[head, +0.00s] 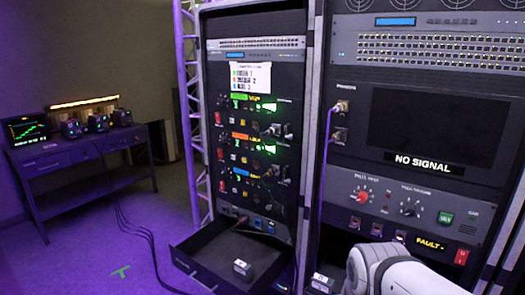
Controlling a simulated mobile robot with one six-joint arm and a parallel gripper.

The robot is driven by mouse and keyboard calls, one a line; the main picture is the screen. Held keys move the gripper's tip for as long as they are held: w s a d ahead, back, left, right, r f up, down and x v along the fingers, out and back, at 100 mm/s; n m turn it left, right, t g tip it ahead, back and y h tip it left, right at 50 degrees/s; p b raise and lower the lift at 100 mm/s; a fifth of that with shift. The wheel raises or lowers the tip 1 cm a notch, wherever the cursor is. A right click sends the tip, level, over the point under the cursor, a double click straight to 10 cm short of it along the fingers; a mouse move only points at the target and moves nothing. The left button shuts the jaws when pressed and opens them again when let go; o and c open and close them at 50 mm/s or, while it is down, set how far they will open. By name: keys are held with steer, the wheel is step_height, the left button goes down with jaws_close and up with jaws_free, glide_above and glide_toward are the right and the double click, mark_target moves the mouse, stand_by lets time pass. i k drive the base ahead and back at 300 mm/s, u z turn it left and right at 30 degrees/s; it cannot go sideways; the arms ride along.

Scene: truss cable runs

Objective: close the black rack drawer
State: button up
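The black rack drawer (201,274) is pulled out at the bottom of the left rack. Its front panel faces the lower left and its floor shows. A small dark box with a pale top (242,268) is in the drawer, toward its right side. The drawer's right front corner runs close to the bottom edge of the view. A pale grey link of my arm shows at the bottom right, in front of the right rack. My gripper is not in view, so its state and distance from the drawer are hidden.
The left rack (252,75) holds several lit units. The right rack (437,105) has a "NO SIGNAL" screen and a purple cable. Another small pale-topped box (321,283) is at its foot. A workbench (80,160) stands far left. Cables cross the floor left of the drawer.

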mark_target(208, 257)
steer(key=z, duration=0.05)
steer(key=k, duration=1.2)
steer(key=u, duration=0.8)
steer(key=i, duration=1.6)
steer(key=z, duration=0.1)
